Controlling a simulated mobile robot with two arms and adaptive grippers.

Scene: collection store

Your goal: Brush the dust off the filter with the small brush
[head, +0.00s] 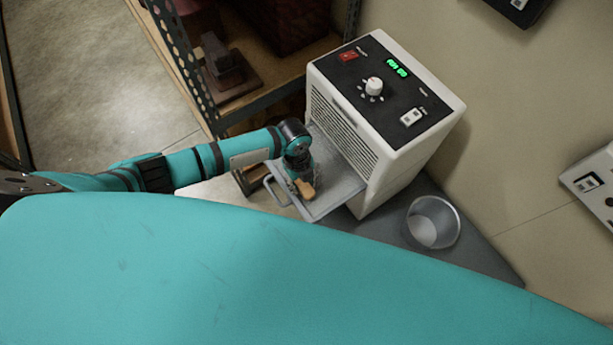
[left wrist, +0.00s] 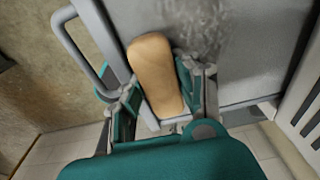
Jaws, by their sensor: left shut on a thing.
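The filter (head: 335,190) is a flat grey tray with a bar handle, pulled out of the front of a white machine (head: 385,150). It also shows in the left wrist view (left wrist: 245,60), where a dark, mottled dust patch lies beside the brush. My left gripper (head: 301,178) is over the filter, shut on the small brush (head: 305,188). The brush's tan wooden body stands out between the fingers in the left wrist view (left wrist: 155,70). Its bristles are hidden, so I cannot tell whether they touch the filter. My right gripper is not in view.
A clear round container (head: 433,222) stands right of the machine on a grey surface. A small brown wooden holder (head: 250,178) sits left of the filter. A metal shelf (head: 185,65) with dark objects stands behind my left arm. My own teal body covers the foreground.

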